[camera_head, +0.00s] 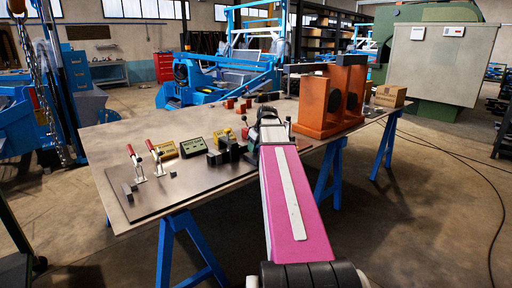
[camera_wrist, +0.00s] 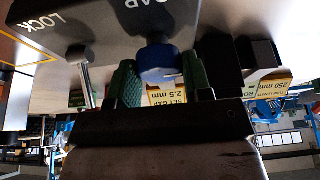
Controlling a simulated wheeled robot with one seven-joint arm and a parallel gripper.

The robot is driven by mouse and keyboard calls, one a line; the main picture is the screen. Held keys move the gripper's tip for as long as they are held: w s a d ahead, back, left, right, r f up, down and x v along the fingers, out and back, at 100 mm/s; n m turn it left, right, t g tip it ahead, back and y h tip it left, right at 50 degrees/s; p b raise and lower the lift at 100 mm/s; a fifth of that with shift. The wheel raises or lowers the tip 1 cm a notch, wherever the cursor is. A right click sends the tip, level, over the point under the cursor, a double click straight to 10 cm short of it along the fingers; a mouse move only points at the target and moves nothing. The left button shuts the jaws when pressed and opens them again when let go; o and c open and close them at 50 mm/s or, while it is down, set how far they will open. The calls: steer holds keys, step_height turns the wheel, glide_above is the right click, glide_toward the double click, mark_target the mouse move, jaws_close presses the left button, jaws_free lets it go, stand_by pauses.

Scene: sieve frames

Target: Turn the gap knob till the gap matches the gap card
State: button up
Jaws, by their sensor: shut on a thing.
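In the wrist view the blue gap knob (camera_wrist: 158,60) sits under a dark panel (camera_wrist: 110,22) lettered GAP and LOCK. The two green-padded fingers of my gripper (camera_wrist: 160,82) are shut on the knob, one on each side. A metal lever or pin (camera_wrist: 84,72) stands by the LOCK lettering, left of the knob. The yellow gap card (camera_wrist: 167,95) reads "SET GAP 2.5 mm" upside down behind the fingers. In the head view my gripper (camera_head: 268,122) is at the table, and my arm hides the knob. The gap itself cannot be read.
An orange frame (camera_head: 316,100) stands to the right of my arm. Clamps with red handles (camera_head: 134,160), a dark display box (camera_head: 194,147) and a yellow card (camera_head: 165,149) stand to the left on the table (camera_head: 110,150). A 250 mm card (camera_wrist: 270,86) is right of my gripper.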

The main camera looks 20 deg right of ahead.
steer(key=m+h, duration=0.1)
steer(key=m, duration=0.3)
steer(key=shift+a+m+t+h, duration=0.1)
steer(key=shift+m+t+h, duration=0.2)
steer(key=shift+h, duration=0.1)
steer(key=m, duration=0.2)
steer(key=m+h, duration=0.1)
steer(key=m, duration=0.1)
steer(key=shift+m+h, duration=0.3)
steer(key=m, duration=0.2)
steer(key=m+g+h, duration=0.1)
steer(key=m, duration=0.1)
steer(key=shift+a+m+h, duration=0.1)
steer(key=shift+m+h, duration=0.2)
steer(key=shift+w+m+g+h, duration=0.15)
steer(key=shift+m+g, duration=0.35)
steer(key=shift+m, duration=0.6)
steer(key=shift+s+m+g+h, duration=0.1)
steer(key=shift+m+g+h, duration=0.3)
steer(key=shift+m, duration=0.7)
steer(key=o, duration=0.9)
steer(key=v, duration=1.1)
steer(key=shift+w, duration=0.15)
